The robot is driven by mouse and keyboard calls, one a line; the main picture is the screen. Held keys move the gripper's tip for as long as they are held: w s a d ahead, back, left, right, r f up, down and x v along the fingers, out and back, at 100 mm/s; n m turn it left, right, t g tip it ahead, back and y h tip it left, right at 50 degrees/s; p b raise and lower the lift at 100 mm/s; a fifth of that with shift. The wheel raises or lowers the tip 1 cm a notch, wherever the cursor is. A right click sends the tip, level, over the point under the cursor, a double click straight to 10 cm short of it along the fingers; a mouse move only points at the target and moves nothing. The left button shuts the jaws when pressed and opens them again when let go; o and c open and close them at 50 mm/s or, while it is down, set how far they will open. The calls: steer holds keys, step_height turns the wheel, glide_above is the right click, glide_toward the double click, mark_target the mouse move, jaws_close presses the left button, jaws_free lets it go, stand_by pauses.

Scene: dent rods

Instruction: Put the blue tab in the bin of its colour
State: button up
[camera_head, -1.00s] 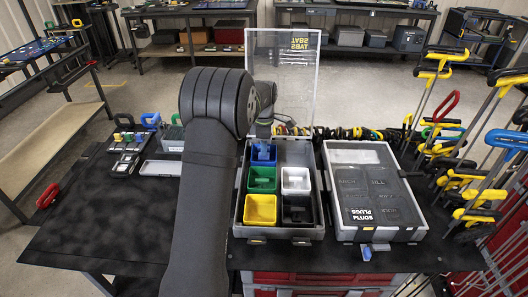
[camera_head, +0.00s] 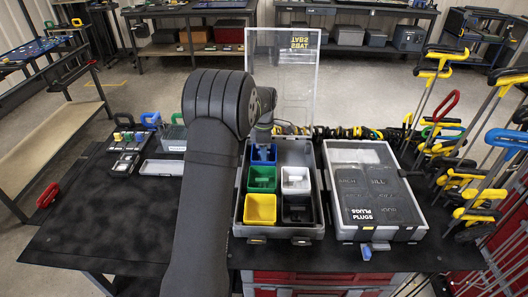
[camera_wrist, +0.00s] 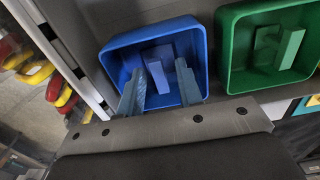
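The blue bin (camera_head: 263,158) sits at the back left of the open grey case. In the wrist view, the blue bin (camera_wrist: 110,62) has a blue tab (camera_wrist: 158,76) inside it, between my fingers. My gripper (camera_wrist: 160,84) is open, with its fingertips reaching over the near wall into the bin. Gaps show between the fingers and the tab, so it does not look gripped. In the head view my wrist hides the back of the blue bin.
The green bin (camera_head: 262,178) holds a green tab (camera_wrist: 278,45). Yellow (camera_head: 260,214), white (camera_head: 295,178) and black (camera_head: 298,212) bins share the case. Its clear lid (camera_head: 283,80) stands upright behind. A closed PLUGS case (camera_head: 375,232) is to the right.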

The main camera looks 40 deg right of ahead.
step_height(320, 180, up, 12)
stand_by(0.4)
step_height(320, 180, down, 12)
steer(key=shift+f, duration=0.1)
steer(key=shift+r, duration=1.8)
